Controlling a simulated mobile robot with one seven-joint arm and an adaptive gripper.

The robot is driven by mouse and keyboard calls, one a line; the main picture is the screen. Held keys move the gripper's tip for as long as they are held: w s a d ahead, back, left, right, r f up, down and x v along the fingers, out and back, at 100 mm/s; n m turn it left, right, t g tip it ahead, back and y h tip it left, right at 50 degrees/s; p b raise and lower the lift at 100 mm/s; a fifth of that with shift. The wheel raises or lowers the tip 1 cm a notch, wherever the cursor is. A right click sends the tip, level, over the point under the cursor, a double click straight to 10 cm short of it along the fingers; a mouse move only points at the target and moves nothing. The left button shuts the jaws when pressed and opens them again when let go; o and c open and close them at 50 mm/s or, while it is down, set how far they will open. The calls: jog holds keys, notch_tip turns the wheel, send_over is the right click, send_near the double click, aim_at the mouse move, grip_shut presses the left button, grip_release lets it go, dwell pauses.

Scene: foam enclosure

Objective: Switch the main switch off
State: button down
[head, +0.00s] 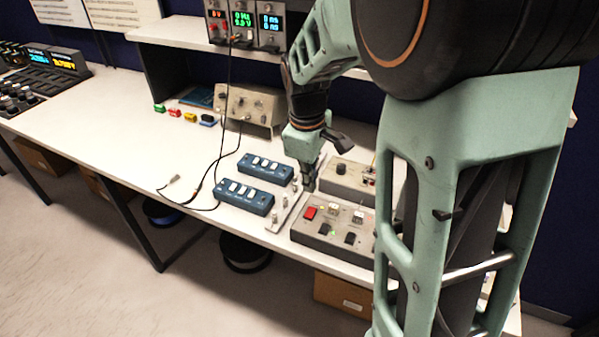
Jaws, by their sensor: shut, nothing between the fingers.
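A grey control box (305,231) stands near the front edge of the white bench. A red switch (310,213), which may be the main switch, is at its left rear corner. No label on it can be read, and its position is too small to tell. The box also carries dark and pale switches and a small green light (334,233). My gripper (309,187) points down, shut and empty, just behind the red switch. It appears apart from the switch, but the exact gap cannot be told.
A white strip with metal toggles (283,212) and two blue switch boxes (243,196) (266,167) stand to the left. Another grey box (345,180) with a black knob is behind the control box. A cable (203,184) lies on the bench. The bench's left part is mostly clear.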

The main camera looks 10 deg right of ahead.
aim_at(309, 213)
jog(key=f, duration=0.7)
jog(key=shift+w+d+f, duration=0.25)
jog(key=shift+w+f, duration=0.1)
jog(key=shift+w, duration=0.05)
jog(key=shift+w+d+f+b, duration=0.1)
jog(key=shift+d+f+b, duration=0.05)
jog(key=shift+f+b, duration=0.25)
jog(key=shift+s+a+r, duration=0.15)
jog(key=shift+s+a, duration=0.35)
jog(key=shift+s, duration=0.2)
